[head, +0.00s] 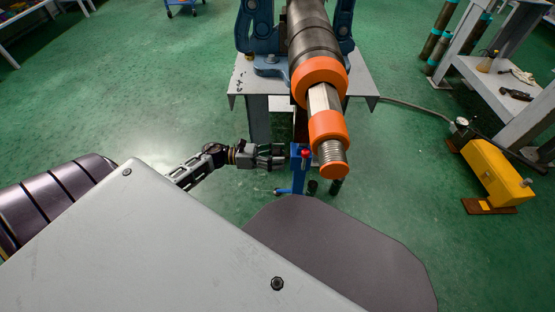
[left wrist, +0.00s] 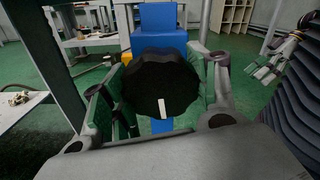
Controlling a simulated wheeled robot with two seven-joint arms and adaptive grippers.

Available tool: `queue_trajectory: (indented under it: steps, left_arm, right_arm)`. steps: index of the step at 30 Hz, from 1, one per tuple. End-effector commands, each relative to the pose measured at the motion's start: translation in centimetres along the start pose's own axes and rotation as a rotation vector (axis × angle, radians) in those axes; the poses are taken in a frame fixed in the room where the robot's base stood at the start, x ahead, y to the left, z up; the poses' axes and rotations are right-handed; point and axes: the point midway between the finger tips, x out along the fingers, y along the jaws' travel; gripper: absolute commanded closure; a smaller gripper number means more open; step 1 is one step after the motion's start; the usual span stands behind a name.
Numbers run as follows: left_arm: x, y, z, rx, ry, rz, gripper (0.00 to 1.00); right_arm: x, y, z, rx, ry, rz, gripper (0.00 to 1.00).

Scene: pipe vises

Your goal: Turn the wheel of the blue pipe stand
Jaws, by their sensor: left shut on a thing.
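The blue pipe stand (head: 297,178) stands below the end of the big pipe in the head view, with a red knob on it. Its blue body (left wrist: 160,45) also shows in the left wrist view. The black wheel (left wrist: 160,82) with a white mark near its lower edge fills the middle of that view. My left gripper (head: 273,157) reaches in from the left at the stand. Its fingers (left wrist: 162,98) are on both sides of the wheel and shut on it. A grey gripper, seemingly my right one (left wrist: 268,66), shows at the right of the wrist view; its opening is unclear.
The steel pipe (head: 313,40) with orange collars (head: 320,80) juts out above the stand from a vise on a metal table (head: 355,85). A yellow box (head: 497,175) with a hose lies on the floor at right. Green floor is free at left.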

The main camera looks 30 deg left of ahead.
Motion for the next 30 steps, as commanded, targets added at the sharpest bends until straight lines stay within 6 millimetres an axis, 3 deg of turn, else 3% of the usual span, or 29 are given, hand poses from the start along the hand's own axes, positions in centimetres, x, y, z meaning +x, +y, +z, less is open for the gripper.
queue_trajectory:
  steps: [13,30]
  left_arm:
    - [0.0,0.0,-0.3,0.27,0.002,-0.001,0.65]
    - [0.0,-0.1,-0.2,0.318,0.004,-0.001,0.65]
  right_arm:
    - [2.0,0.2,0.9,-0.001,0.028,-0.026,0.19]
    - [2.2,0.3,1.0,0.0,0.031,-0.033,0.19]
